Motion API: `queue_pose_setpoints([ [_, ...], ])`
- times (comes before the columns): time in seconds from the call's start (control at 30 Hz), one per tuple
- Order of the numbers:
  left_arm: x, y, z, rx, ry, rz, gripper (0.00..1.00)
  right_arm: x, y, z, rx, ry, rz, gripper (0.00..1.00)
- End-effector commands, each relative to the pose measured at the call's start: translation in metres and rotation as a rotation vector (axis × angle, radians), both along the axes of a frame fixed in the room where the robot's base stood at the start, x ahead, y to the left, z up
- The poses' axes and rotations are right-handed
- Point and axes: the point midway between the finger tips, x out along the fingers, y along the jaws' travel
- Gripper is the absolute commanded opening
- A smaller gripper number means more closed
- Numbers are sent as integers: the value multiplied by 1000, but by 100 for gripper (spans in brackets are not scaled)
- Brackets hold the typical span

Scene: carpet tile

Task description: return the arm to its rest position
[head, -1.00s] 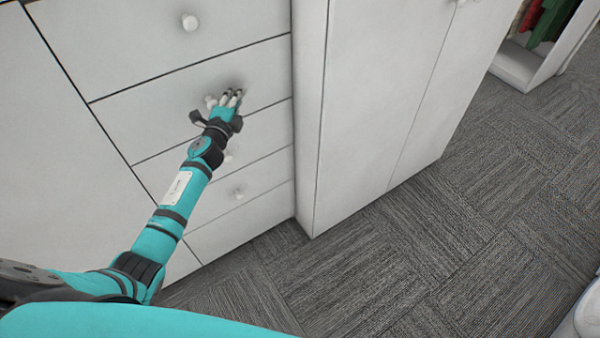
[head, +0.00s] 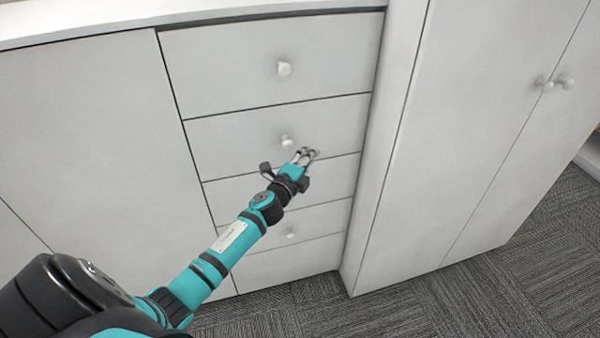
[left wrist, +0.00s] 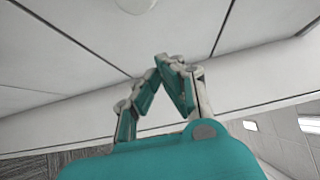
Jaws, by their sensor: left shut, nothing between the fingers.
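My left arm (head: 232,240) reaches in from the lower left of the head view, stretched toward a white chest of drawers (head: 262,65). My left gripper (head: 308,153) is in front of the drawers, just below and right of the second drawer's knob (head: 286,141). Its fingers are shut and empty, and they stand apart from the knob in the picture. In the left wrist view the fingertips (left wrist: 168,62) meet, with a pale knob (left wrist: 135,4) at the top edge. My right gripper is not in view.
The drawers look closed, flush with the front. A tall white cabinet (head: 450,120) with two knobs stands to the right and juts forward. A plain white panel (head: 90,130) is to the left. Grey carpet tile (head: 480,290) is open floor at the lower right.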

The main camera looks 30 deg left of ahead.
Motion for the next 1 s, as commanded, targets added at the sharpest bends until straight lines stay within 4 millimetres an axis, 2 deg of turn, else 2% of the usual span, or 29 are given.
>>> queue_pose_setpoints([
  [0.3, -52, -5, -2, -1, 1, -3, 0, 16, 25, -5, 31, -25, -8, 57],
  [0.43, -62, -6, -1, -1, 0, -2, 0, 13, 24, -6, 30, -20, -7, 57],
  [0.63, -65, -6, 0, -2, 0, -2, 0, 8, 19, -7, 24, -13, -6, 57],
  [0.7, -65, -5, -7, -12, 12, 1, 0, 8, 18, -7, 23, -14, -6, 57],
  [0.77, -67, -5, -21, -38, 38, 7, 0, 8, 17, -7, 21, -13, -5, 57],
  [0.87, -76, -3, -70, -126, 124, 31, 0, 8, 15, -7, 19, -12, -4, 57],
  [0.97, -96, -4, -138, -252, 246, 74, 0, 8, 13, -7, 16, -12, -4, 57],
  [1.0, -108, -5, -168, -307, 298, 96, 0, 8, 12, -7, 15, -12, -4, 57],
])
